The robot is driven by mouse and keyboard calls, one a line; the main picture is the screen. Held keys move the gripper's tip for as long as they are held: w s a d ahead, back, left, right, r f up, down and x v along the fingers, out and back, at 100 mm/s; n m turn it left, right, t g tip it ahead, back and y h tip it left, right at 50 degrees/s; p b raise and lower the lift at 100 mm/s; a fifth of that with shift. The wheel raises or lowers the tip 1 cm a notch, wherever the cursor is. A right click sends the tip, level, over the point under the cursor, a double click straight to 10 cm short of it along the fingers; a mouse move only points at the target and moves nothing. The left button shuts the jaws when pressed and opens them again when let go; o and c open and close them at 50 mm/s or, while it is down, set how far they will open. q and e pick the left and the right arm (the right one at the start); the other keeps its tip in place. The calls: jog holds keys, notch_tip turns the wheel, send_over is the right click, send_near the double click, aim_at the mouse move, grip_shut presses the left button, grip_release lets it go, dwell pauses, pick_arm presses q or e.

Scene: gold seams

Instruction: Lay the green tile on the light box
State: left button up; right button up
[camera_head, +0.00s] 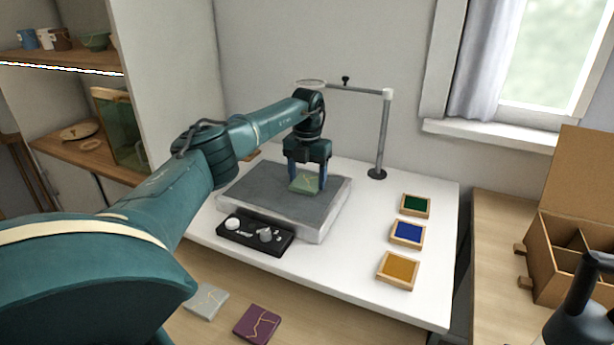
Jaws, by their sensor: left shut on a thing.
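The green tile (304,185) is a small pale-green square with thin gold seams. My left gripper (307,182) is shut on it, with a finger at each side. The light box (327,217) is a wide, low slab with a dark grey top and a pale rim, on the white table. The tile is over its top, right of the middle; I cannot tell whether it touches the surface. My right gripper does not show.
A black control panel (255,234) with knobs fronts the light box. A stand (384,130) rises behind it. Green (415,205), blue (407,233) and yellow (398,270) framed squares lie right. Grey (207,301) and purple (257,323) tiles lie in front. A divided box (545,262) stands far right.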

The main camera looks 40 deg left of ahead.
aim_at(307, 182)
pick_arm(q)
jog(key=shift+r, duration=0.1)
jog(key=o, duration=1.1)
jog(key=shift+c, duration=0.2)
notch_tip(307, 182, up, 12)
jog(key=shift+p, duration=0.4)
